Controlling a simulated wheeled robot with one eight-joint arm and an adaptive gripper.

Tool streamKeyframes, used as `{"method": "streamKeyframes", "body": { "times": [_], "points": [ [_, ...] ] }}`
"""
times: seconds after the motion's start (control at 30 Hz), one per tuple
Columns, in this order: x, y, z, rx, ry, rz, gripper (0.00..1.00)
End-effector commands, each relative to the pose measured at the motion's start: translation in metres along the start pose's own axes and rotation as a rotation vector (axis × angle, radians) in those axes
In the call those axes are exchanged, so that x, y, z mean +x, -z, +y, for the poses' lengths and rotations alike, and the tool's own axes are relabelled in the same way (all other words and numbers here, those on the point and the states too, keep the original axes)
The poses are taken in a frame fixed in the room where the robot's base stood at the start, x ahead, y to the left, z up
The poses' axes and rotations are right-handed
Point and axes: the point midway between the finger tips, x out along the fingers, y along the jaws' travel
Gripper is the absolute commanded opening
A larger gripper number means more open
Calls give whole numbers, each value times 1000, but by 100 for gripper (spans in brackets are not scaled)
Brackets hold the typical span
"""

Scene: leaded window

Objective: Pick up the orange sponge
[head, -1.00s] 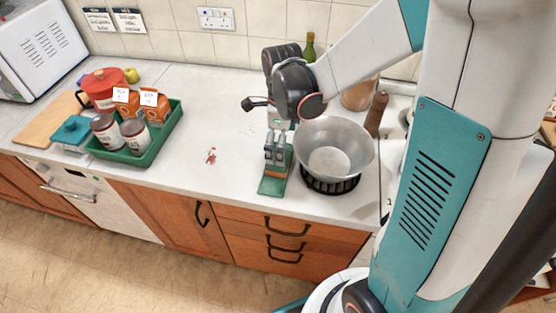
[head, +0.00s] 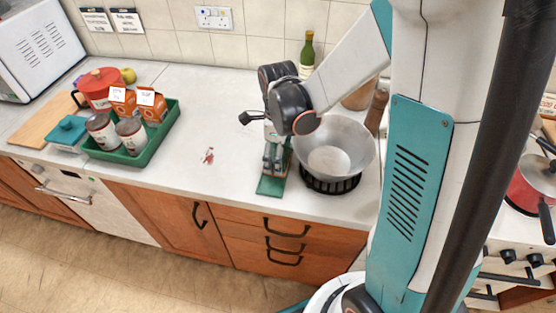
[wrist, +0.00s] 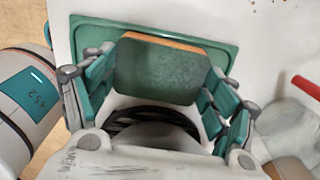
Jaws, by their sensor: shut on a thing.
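The sponge (wrist: 160,72) shows in the wrist view as a block with a green face and a thin orange edge. My gripper (wrist: 160,85) is shut on it, with a finger on each side. The green tray (wrist: 95,32) lies behind the sponge in the wrist view, on the counter. In the head view my gripper (head: 275,168) points down over the same tray (head: 270,187), and the sponge is hidden by it. I cannot tell whether the sponge touches the tray.
A metal bowl (head: 345,132) on a black stand (head: 330,184) is close on the right. A green bottle (head: 307,55) stands behind. A green crate (head: 160,143) with cans and cartons is at the left. The counter between has a small red mark (head: 208,156).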

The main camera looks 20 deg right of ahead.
Motion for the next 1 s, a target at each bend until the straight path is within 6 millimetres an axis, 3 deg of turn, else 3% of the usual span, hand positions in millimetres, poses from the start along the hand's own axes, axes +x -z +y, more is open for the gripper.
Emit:
{"method": "streamKeyframes", "body": {
  "times": [0.33, 0.53, 1.0],
  "points": [
    [-1, 0, 0, 0, 0, 0, 70],
    [-15, 0, 0, 0, 0, 0, 70],
    [-104, 0, 0, 0, 0, 0, 70]
  ]
}}
